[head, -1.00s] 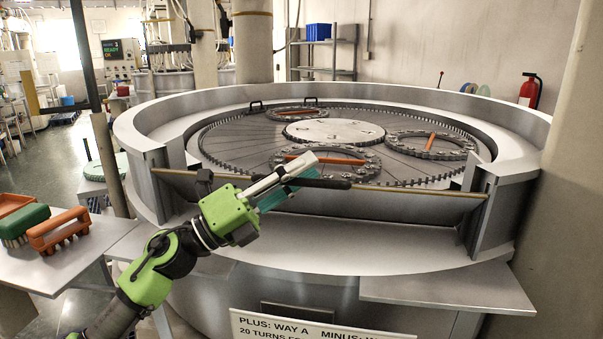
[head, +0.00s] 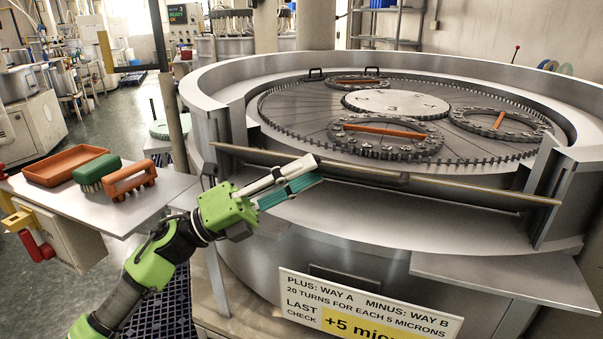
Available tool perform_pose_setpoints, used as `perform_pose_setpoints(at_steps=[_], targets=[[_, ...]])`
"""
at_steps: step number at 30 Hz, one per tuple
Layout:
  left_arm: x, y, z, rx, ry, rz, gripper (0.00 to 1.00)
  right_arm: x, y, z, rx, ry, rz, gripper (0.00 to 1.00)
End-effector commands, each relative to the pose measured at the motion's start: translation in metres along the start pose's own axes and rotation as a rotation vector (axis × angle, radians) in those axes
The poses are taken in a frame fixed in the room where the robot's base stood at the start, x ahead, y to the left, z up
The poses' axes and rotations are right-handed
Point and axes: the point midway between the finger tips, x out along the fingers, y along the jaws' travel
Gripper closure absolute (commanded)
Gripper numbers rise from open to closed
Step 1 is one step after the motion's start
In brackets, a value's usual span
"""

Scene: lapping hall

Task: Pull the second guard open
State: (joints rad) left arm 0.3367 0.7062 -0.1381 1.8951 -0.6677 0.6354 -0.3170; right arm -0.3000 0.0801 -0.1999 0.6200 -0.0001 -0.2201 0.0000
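The guard (head: 470,197) is a long, thin metal bar or panel edge across the front gap of the round lapping machine, seen almost edge-on. A dark handle (head: 380,178) runs along its middle. My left gripper (head: 316,169) comes in from the lower left, with a pale finger and a teal-padded finger. Its tips overlap the guard at the handle's left end in the picture. Whether they touch or grip it, I cannot tell. My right gripper is not in view.
Inside the machine lie several geared rings with orange bars (head: 385,130). A sign (head: 365,305) hangs on the machine's front. A side shelf (head: 505,280) sticks out at right.

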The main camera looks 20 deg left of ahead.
Motion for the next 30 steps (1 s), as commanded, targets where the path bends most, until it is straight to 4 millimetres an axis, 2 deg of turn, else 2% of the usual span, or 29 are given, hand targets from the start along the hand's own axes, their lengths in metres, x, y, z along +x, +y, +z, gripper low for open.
perform_pose_setpoints(at_steps=[1, 10, 30], targets=[[-0.001, -0.002, 0.005, 0.005, -0.009, -0.001, 0.72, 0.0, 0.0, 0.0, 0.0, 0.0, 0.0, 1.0], [-0.005, 0.001, 0.003, 0.005, -0.008, 0.0, 0.72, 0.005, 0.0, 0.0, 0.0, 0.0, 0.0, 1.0], [-0.053, 0.019, -0.001, 0.003, -0.004, 0.001, 0.72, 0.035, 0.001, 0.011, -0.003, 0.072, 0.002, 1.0]])
